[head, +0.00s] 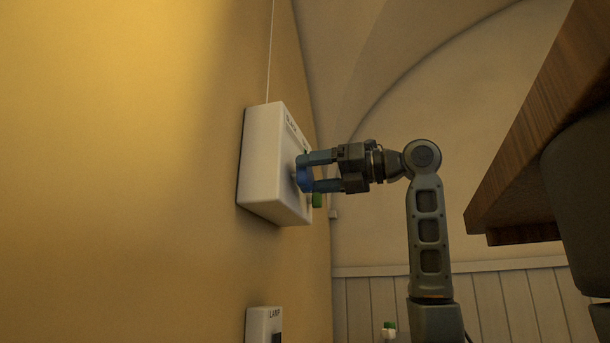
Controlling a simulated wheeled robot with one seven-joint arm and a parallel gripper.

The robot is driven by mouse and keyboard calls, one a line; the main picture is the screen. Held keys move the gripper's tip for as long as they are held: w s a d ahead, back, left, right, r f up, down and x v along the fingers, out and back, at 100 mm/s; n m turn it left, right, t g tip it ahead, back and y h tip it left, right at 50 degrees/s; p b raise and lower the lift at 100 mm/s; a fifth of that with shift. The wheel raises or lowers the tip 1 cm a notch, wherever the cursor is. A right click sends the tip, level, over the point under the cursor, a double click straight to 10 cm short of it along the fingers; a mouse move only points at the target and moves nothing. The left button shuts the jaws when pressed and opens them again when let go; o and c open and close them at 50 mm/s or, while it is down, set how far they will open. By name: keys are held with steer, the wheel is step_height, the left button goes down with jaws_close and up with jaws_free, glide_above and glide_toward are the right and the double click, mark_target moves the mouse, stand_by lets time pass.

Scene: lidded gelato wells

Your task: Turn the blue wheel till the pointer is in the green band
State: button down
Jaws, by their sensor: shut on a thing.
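The blue wheel (304,174) sits on the front face of a white box (266,168) fixed to the yellow wall. My gripper (308,173) reaches in from the right and is shut on the wheel, one finger above and one below. A small patch of green (306,151) shows on the box face just above the upper finger. I cannot tell whether it is the green band. The pointer cannot be made out, as the face is seen at a steep angle and partly behind my gripper.
A green knob (317,200) sticks out low on the box. A white box labelled LAMP (264,325) is on the wall below. A wooden top (545,120) and a dark rounded thing (582,190) stand at the right. A small green-topped object (389,330) is at the bottom.

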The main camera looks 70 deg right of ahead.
steer(key=shift+c, duration=0.6)
jaws_free()
steer(key=s, duration=0.6)
steer(key=shift+d, duration=0.3)
steer(key=shift+s, duration=0.1)
steer(key=s+b, duration=0.1)
steer(key=s, duration=0.6)
steer(key=shift+s+d, duration=0.3)
